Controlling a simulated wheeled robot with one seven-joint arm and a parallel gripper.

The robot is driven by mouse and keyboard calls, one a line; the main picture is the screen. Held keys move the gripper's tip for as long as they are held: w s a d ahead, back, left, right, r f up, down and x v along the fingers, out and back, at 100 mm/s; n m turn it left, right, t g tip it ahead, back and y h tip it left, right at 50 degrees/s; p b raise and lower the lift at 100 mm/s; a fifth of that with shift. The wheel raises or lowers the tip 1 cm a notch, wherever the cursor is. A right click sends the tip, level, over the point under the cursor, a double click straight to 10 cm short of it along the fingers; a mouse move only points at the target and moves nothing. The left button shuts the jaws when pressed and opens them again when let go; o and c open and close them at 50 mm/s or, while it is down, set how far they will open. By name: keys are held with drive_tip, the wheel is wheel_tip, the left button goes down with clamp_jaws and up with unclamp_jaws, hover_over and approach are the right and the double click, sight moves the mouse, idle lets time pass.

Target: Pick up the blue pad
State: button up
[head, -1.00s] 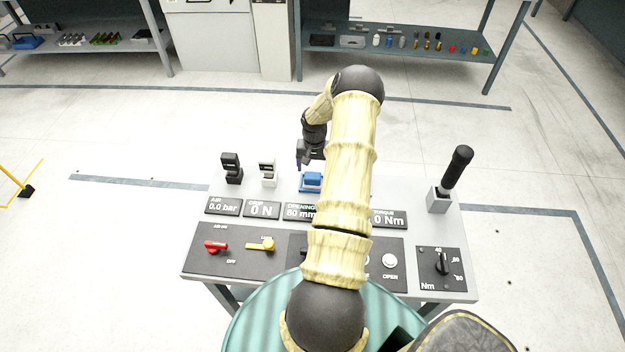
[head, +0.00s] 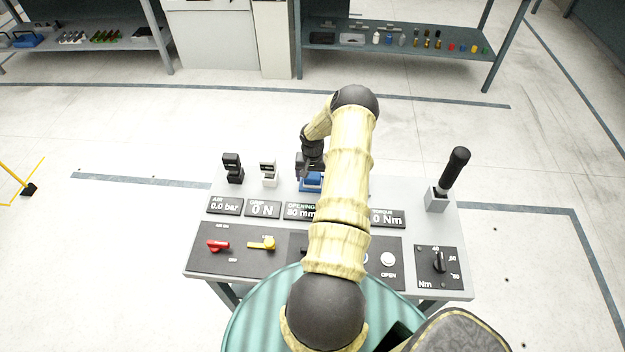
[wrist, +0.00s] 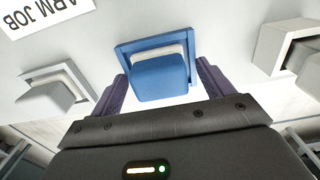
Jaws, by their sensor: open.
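The blue pad (head: 311,181) sits on the grey panel, behind the opening readout, partly hidden by my arm and gripper in the head view. In the wrist view the blue pad (wrist: 160,78) stands on a blue square base (wrist: 124,52), with a pale layer showing at its top edge. My gripper (wrist: 160,88) is open, with one dark finger on each side of the pad. The pad lies between the fingers, and small gaps seem to show on both sides. In the head view my gripper (head: 303,172) is low over the pad.
A white block (head: 268,173) and a black block (head: 232,168) stand left of the pad. A black-handled lever (head: 453,177) rises at the panel's right. Readouts, a red handle (head: 217,246) and a yellow handle (head: 262,243) are nearer the front.

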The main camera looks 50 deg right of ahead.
sight(312, 175)
drive_tip(key=c, duration=1.2)
drive_tip(key=shift+o, duration=0.2)
wheel_tip(312, 175, up, 10)
drive_tip(key=b, duration=0.2)
drive_tip(key=shift+b, duration=0.4)
